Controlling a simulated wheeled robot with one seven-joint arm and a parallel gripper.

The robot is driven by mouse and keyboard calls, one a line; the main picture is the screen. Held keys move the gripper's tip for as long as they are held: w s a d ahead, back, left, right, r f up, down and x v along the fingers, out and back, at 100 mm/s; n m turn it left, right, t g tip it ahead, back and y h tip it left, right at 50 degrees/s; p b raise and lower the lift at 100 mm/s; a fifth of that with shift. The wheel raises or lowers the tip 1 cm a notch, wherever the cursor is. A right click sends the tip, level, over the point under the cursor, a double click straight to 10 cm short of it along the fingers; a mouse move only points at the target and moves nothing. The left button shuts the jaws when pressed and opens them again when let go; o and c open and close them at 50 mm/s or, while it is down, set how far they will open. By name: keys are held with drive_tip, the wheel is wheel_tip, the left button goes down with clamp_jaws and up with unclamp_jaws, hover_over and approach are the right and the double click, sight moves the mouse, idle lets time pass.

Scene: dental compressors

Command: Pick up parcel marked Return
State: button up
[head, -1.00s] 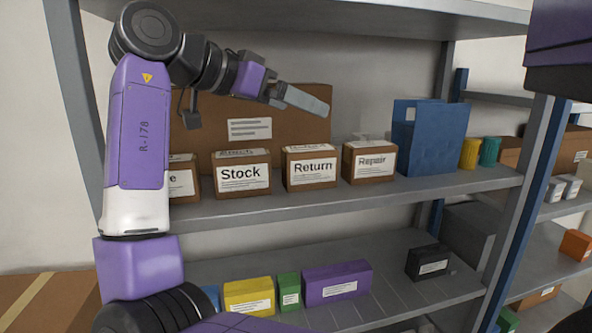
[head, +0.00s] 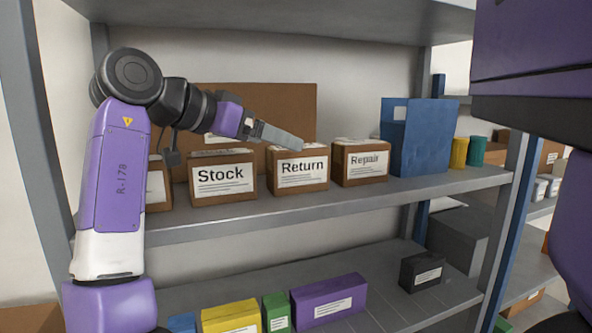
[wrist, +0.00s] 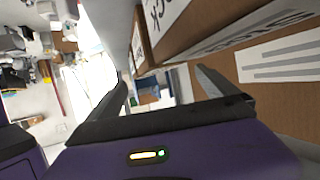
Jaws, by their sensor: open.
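The parcel marked Return (head: 300,172) is a small brown box with a white label. It stands upright on the middle shelf, between the Stock parcel (head: 222,178) and the Repair parcel (head: 361,163). My gripper (head: 281,136) is just above and in front of the Return parcel's top in the head view, pointing right; contact cannot be told. In the wrist view my gripper (wrist: 165,88) has its two fingers apart with nothing held between them. Brown boxes with labels fill the upper right there, close to the right finger.
A large brown carton (head: 205,105) stands behind the parcels. A blue box (head: 425,138) and yellow and teal cylinders are further right. The shelf above limits headroom. The lower shelf (head: 385,290) holds several coloured boxes. The middle shelf's front strip is narrow.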

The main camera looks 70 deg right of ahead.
sight(298, 168)
drive_tip(key=shift+p+x, duration=0.8)
drive_tip(key=shift+x, duration=1.85)
clamp_jaws()
